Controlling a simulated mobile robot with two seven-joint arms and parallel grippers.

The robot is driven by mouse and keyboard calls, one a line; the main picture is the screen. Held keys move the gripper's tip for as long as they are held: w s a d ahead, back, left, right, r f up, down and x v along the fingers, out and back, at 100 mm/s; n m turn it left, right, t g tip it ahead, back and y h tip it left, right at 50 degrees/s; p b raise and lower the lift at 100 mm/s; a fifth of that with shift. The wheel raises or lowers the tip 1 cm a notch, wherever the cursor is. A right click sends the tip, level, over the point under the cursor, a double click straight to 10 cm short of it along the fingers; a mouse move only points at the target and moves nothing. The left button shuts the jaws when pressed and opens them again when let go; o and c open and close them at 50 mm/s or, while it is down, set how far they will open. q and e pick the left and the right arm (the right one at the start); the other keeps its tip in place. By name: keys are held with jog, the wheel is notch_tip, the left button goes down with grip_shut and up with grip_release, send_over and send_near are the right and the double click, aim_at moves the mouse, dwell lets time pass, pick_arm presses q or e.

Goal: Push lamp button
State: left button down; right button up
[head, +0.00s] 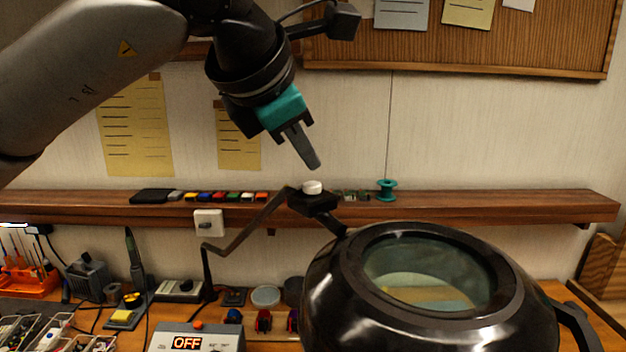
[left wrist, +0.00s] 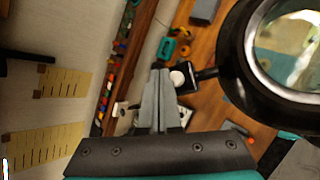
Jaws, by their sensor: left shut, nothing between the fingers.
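The lamp (head: 322,300) is a large glossy black magnifier head with a round glass, on a thin bent arm. Its white round button (head: 312,187) sits on a small black block (head: 322,205) at the end of that arm, beside the head. My left gripper (head: 313,163) is shut and empty, pointing down, just above the button and apart from it in the head view. In the left wrist view the shut fingers (left wrist: 158,78) show just left of the white button (left wrist: 178,78). My right gripper is not in view.
A wooden shelf (head: 450,205) runs along the wall behind the lamp, with small coloured parts and a green spool (head: 387,190). Below, the workbench holds a grey box reading OFF (head: 195,338), tools and cables. The lamp head fills the lower right.

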aim_at(307, 196)
pick_arm(q)
notch_tip(307, 196, up, 6)
jog(key=p, duration=0.3)
dwell(0.3)
